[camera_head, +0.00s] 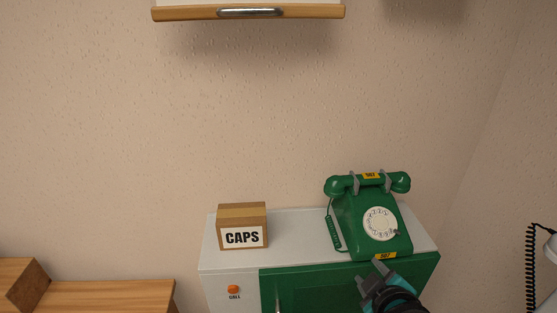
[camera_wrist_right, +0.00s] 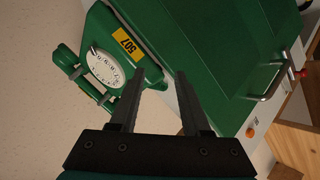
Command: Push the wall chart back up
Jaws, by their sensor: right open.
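The lower end of the wall chart (camera_head: 190,13) shows at the top of the head view. It is a wooden bar with a metal handle (camera_head: 250,12), with a strip of white sheet above it. The rest of the chart is out of view. My right gripper (camera_head: 378,268) is low in the head view, in front of the cabinet and just below the green phone, far below the chart. In the right wrist view its two fingers (camera_wrist_right: 160,82) are apart with nothing between them. My left gripper is in neither view.
A green dial phone (camera_head: 365,215) marked 507 and a CAPS box (camera_head: 242,226) stand on the white-topped cabinet (camera_head: 290,232). The cabinet has a CALL button (camera_head: 233,289). A wooden bench (camera_head: 110,294) is at left, a coiled cord (camera_head: 531,260) at right. The wall between is clear.

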